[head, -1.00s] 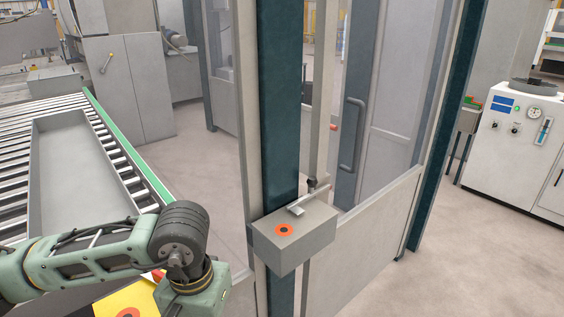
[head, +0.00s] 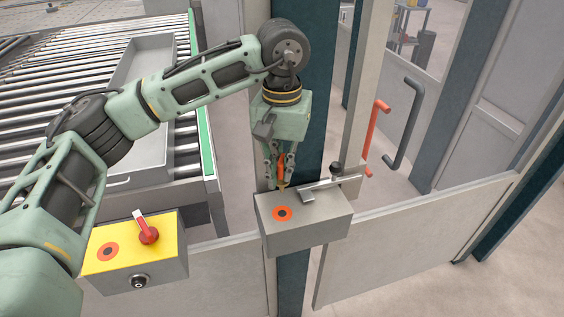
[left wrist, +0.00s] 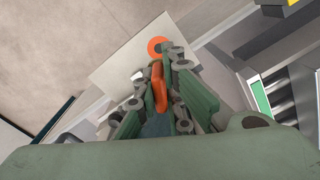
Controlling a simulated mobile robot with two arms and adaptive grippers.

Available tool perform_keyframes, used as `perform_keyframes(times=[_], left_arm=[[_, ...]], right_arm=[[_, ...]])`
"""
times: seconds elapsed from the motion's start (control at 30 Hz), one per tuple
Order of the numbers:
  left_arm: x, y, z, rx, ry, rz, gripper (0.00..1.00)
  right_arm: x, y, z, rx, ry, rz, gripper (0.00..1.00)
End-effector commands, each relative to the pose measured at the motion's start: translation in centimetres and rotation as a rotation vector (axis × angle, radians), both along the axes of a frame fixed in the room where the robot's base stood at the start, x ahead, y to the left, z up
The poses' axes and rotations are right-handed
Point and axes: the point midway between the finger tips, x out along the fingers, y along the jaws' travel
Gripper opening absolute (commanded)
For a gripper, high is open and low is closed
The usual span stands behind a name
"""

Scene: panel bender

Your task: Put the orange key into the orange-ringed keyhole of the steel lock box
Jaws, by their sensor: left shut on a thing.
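The steel lock box (head: 328,232) is a grey box on the post at the middle of the head view. Its orange-ringed keyhole (head: 282,213) is on the upper face, left part, and the ring also shows in the left wrist view (left wrist: 155,45). My left gripper (head: 281,180) points down above the box's back edge. It is shut on the orange key (head: 282,165), which also shows between the fingers in the left wrist view (left wrist: 159,88). The key appears apart from the keyhole, behind it in the head view. Its tip is hard to make out. My right gripper is out of view.
A metal latch bar (head: 325,185) lies across the box's top right, close to the gripper. A yellow-topped box (head: 122,237) with a red switch and another orange ring stands at the lower left. A roller conveyor (head: 80,90) with a grey tray (head: 148,150) is behind my arm.

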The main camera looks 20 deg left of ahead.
Motion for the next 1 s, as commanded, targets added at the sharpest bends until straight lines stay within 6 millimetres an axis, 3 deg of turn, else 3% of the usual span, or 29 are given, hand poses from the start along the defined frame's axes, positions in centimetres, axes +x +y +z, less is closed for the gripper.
perform_keyframes(times=[0.23, 0.6, 1.0], left_arm=[[0.0, 0.0, -1.6, 0.002, 0.001, 0.0, 0.0], [0.0, 0.0, -5.3, 0.0, 0.001, 0.001, 0.0], [0.0, 0.0, -5.8, 0.0, 0.0, 0.001, 0.0]], right_arm=[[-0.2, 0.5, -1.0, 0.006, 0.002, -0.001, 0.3], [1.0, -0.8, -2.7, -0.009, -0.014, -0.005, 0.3], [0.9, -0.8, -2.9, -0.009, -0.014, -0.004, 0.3]])
